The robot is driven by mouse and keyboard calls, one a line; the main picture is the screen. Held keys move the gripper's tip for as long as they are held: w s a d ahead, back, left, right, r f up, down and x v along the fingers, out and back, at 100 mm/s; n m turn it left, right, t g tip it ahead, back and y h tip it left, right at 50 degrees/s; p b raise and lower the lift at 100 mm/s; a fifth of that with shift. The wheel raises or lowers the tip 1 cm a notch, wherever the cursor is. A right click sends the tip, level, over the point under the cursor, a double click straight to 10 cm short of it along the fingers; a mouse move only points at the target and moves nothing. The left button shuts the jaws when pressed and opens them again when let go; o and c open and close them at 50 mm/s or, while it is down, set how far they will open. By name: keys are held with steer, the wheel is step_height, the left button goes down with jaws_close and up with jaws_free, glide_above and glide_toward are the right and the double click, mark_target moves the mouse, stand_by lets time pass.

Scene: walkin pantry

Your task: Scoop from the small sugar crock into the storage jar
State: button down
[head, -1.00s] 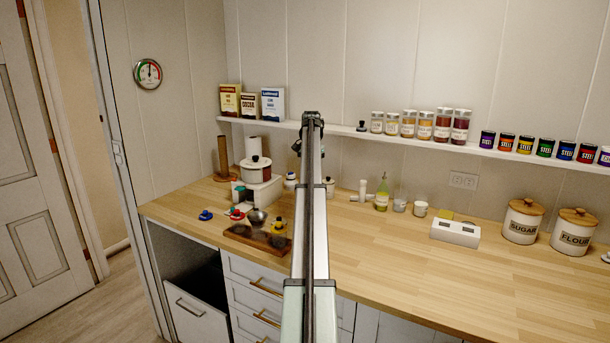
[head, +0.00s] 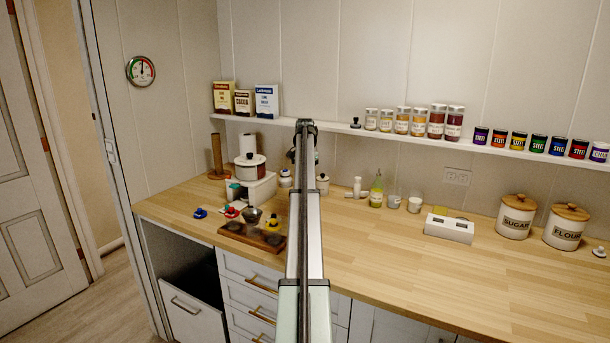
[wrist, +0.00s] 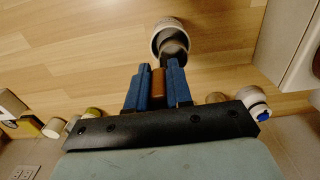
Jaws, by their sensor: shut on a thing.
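In the wrist view, my gripper (wrist: 158,85) is shut on the brown handle (wrist: 158,82) of a scoop. The scoop's dark grey bowl (wrist: 174,45) is at the mouth of an open, white-rimmed round container (wrist: 157,36). I cannot tell whether this is the small sugar crock or the storage jar, nor whether the bowl holds sugar. In the head view my arm hides the gripper, the scoop and this container. A small pale lidded pot (head: 323,185) stands just right of my arm. A white lidded jar (head: 286,179) stands left of it.
Large SUGAR (head: 515,218) and FLOUR (head: 566,228) canisters stand at the right. A wooden board (head: 235,236) with small items and a white appliance (head: 258,190) are at the left. Bottles and cups line the back. The front middle counter (head: 400,260) is clear. A shelf (head: 390,136) runs above.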

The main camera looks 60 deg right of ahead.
steer(key=shift+f, duration=2.05)
steer(key=shift+f, duration=0.25)
steer(key=shift+r, duration=0.1)
steer(key=shift+r, duration=3.15)
